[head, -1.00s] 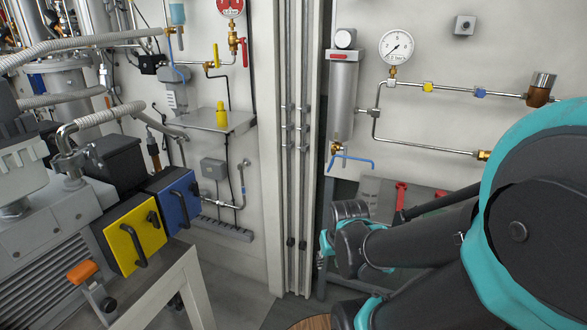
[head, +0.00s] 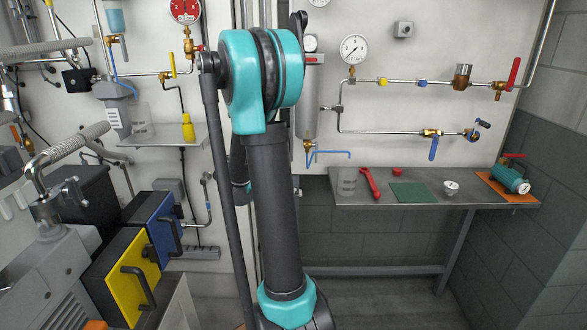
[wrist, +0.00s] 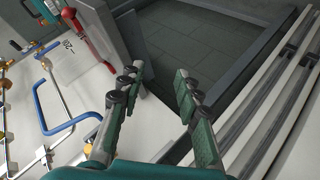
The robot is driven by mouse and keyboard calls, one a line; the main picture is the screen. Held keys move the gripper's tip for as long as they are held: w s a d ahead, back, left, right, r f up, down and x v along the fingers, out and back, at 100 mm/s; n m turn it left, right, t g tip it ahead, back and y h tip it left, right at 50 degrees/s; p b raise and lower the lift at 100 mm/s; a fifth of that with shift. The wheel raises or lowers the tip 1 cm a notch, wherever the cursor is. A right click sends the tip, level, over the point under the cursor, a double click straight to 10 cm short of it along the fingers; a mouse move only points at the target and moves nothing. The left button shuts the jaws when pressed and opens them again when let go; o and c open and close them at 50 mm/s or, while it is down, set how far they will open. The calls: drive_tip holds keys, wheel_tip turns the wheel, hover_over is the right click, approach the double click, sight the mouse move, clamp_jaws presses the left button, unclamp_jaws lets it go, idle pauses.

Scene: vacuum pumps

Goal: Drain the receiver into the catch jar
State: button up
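The receiver (head: 315,100), a grey upright cylinder, hangs on the back wall just right of my arm in the head view. A clear jar (head: 347,183) stands on the bench below and right of the valve. Another clear vessel (head: 139,121) is on the left shelf; I cannot tell which is the catch jar. My gripper is hidden in the head view.
The bench (head: 460,202) holds a red wrench (head: 370,184), a green mat (head: 411,193), a small gauge (head: 451,187) and a teal device (head: 511,179). Yellow (head: 128,278) and blue (head: 163,232) boxes stand at left. Floor under the bench is clear.

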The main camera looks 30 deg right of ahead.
drive_tip(key=w+d+r+m+g+h, duration=0.3)
drive_tip(key=w+d+m+h, duration=0.1)
drive_tip(key=w+d+m, duration=0.15)
drive_tip(key=m+g+h, duration=0.5)
drive_tip(key=m+g, duration=0.4)
drive_tip(key=m, duration=0.2)
approach(316, 158)
drive_tip(key=d, duration=0.1)
drive_tip(key=shift+w+r+n, duration=0.1)
drive_tip(key=shift+r+n, duration=0.05)
drive_tip(key=shift+n, duration=0.1)
drive_tip(key=shift+d+r, duration=0.1)
drive_tip(key=shift+d, duration=0.05)
drive_tip(key=shift+x, duration=4.4)
clamp_jaws()
